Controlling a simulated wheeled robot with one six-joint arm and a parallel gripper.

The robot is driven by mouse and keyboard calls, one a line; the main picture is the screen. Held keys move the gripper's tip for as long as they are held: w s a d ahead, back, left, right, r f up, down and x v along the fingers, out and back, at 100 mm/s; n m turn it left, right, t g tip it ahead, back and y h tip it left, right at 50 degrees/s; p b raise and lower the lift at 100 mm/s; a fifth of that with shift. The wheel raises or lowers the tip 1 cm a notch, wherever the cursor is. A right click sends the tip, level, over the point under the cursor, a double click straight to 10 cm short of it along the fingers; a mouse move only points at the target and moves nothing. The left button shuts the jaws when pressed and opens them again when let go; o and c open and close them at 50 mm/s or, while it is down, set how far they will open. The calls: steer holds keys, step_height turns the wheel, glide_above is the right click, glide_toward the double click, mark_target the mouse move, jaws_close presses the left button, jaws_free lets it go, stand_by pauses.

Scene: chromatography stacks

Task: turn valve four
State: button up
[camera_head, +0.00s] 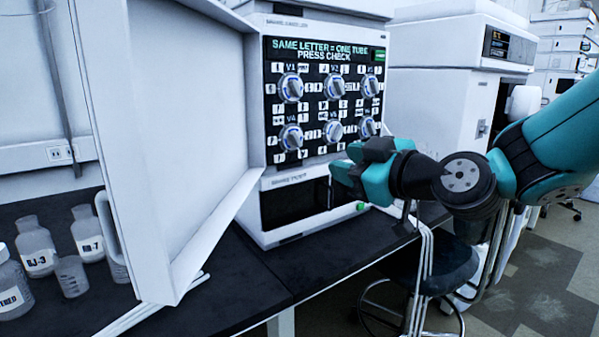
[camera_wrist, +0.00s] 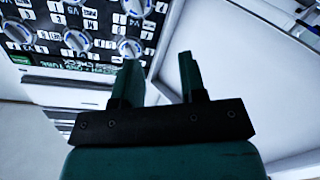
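The valve panel (camera_head: 325,100) on the instrument's front carries two rows of round grey knobs with white letter labels around them. The valve four knob (camera_head: 291,137) is at the lower left in the head view, under its V4 label. In the wrist view the panel appears upside down, and the V4 knob (camera_wrist: 137,6) is cut by the top edge. My gripper (camera_head: 348,165) is in front of the panel's lower right part, apart from the knobs. In the wrist view its two teal fingers (camera_wrist: 159,65) are spread with nothing between them.
A white door (camera_head: 185,130) stands open left of the panel and sticks out toward the camera. Labelled bottles (camera_head: 35,245) stand on the dark bench (camera_head: 245,285) behind it. A stool (camera_head: 435,265) stands at the right. The space before the panel is free.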

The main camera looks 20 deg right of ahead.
steer(key=d+t, duration=0.1)
steer(key=d, duration=0.1)
steer(key=h+p, duration=0.1)
steer(key=p, duration=0.6)
glide_toward(297, 139)
steer(key=shift+t, duration=0.3)
steer(key=x, duration=0.8)
steer(key=shift+f, duration=0.2)
steer(key=shift+w+a+f, duration=0.1)
steer(key=shift+w+a, duration=0.05)
steer(key=shift+w, duration=0.5)
jaws_close()
